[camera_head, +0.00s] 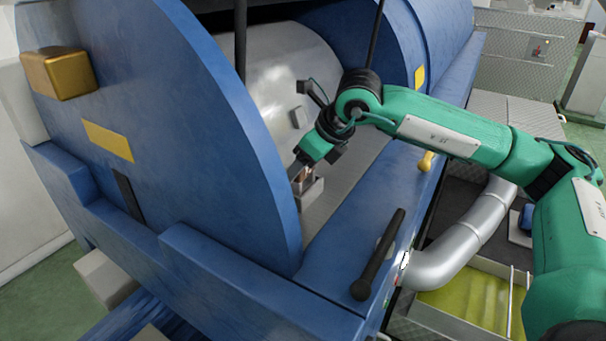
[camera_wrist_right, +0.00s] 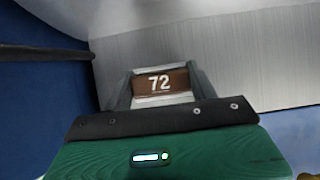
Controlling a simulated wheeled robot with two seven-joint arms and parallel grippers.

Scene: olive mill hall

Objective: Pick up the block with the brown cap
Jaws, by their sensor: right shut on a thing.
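The block with the brown cap (camera_wrist_right: 161,84) shows in the right wrist view, with a white "72" on its brown face. It sits between the fingers of my right gripper (camera_wrist_right: 160,88), which is shut on it. In the head view my right gripper (camera_head: 303,172) reaches down into the blue machine, beside the curved blue end plate. A small brown part of the block (camera_head: 306,173) shows there between the fingers, above a small grey holder (camera_head: 311,189). I cannot tell whether the block is clear of the holder. My left gripper is not in view.
The tall blue end plate (camera_head: 190,130) stands close to the left of my right gripper. A metal drum (camera_head: 285,70) lies behind it. A black lever (camera_head: 380,255) and a yellow knob (camera_head: 427,161) stick up from the blue ledge (camera_head: 345,235). A silver pipe (camera_head: 465,240) runs below.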

